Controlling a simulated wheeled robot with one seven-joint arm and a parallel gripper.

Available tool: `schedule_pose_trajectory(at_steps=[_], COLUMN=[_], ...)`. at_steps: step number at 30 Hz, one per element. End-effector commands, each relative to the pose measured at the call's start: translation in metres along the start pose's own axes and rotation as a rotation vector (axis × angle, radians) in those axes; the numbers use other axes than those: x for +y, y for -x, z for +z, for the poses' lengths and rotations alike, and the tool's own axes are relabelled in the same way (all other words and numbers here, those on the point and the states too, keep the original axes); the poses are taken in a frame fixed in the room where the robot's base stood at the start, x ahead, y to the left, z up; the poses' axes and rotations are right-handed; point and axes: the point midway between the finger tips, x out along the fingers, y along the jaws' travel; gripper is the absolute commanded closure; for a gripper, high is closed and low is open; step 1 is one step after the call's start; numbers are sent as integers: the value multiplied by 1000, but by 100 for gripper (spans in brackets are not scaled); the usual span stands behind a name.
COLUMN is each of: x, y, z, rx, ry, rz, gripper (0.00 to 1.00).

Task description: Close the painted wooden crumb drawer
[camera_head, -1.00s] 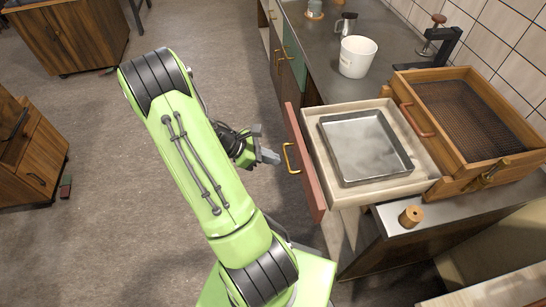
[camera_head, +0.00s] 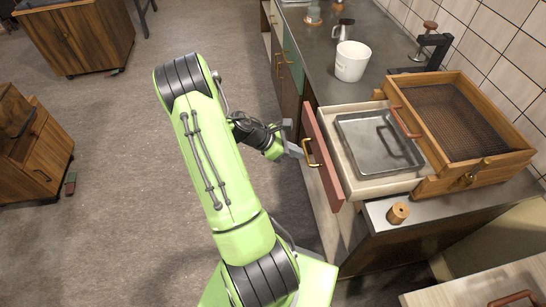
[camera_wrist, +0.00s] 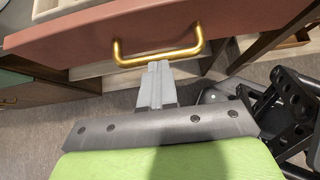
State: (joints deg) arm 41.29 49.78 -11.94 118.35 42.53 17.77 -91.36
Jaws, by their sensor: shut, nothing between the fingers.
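The crumb drawer (camera_head: 353,176) has a reddish painted front (camera_head: 322,160) with a brass handle (camera_head: 310,153). It is pulled part way out to the left of the wooden sieve box (camera_head: 462,182) and holds a shallow metal tray (camera_head: 380,143). My gripper (camera_head: 298,151) is shut and empty, with its tips at the drawer front by the handle. In the wrist view the shut fingers (camera_wrist: 158,68) point at the red front (camera_wrist: 80,35), just under the brass handle (camera_wrist: 158,58). I cannot tell whether they touch it.
A white bucket (camera_head: 351,62) and a metal jug (camera_head: 343,29) stand on the grey counter (camera_head: 385,50). A wooden spool (camera_head: 398,213) sits near the counter's front edge.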

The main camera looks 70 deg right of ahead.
Motion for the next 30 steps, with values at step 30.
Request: schedule_pose_trajectory(at_steps=[30], x=[7], y=[-174], z=[144], rx=[1], ry=[0], rz=[-2], gripper=[100])
